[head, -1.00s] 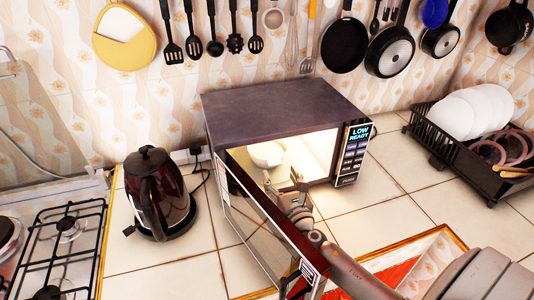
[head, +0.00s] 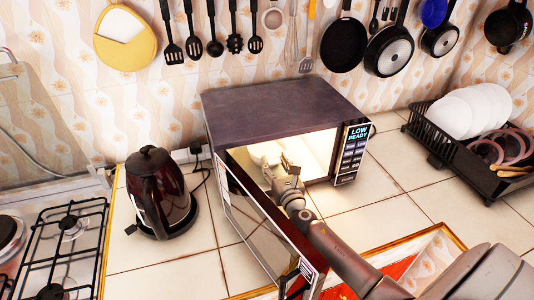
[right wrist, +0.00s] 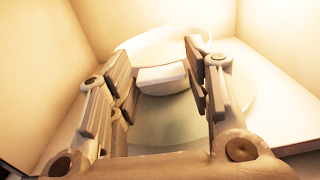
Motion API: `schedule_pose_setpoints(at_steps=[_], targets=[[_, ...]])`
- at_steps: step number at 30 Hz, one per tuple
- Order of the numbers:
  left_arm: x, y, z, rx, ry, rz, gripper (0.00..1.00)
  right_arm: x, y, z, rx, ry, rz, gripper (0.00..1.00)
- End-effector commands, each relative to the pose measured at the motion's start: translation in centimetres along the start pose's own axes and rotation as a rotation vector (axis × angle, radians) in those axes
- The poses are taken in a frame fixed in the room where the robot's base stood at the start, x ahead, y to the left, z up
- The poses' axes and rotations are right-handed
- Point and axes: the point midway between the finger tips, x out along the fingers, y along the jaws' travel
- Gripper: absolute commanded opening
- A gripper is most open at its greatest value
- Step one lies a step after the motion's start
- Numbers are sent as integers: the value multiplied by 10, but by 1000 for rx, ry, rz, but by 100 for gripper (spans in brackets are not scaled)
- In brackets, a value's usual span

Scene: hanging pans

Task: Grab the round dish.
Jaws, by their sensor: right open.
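The round dish, a white bowl (head: 265,152), sits inside the lit microwave (head: 285,105), whose door (head: 262,225) stands open. In the right wrist view the dish (right wrist: 160,50) rests on the round turntable plate (right wrist: 168,125). My right gripper (head: 283,163) reaches into the microwave opening and partly hides the dish in the head view. In the right wrist view its two fingers (right wrist: 165,85) are open, with the near part of the dish showing between and beyond them. The gripper is empty. My left gripper is not in view.
A dark kettle (head: 155,195) stands left of the microwave, beside the stove (head: 65,250). A black dish rack (head: 455,155) with white plates stands at the right. Pans and utensils hang on the wall above. The open door is close to my right arm's left side.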

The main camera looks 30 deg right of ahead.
Motion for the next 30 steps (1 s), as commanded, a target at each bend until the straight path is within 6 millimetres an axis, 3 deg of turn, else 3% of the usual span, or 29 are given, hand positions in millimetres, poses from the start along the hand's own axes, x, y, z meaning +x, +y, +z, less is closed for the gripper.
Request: schedule_pose_setpoints(at_steps=[2,9,30], targets=[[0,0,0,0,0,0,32,0,0,0,0,0,0,31],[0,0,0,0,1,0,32,0,0,0,0,0,0,0],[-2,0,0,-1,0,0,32,-3,-1,7,-1,-2,1,0]])
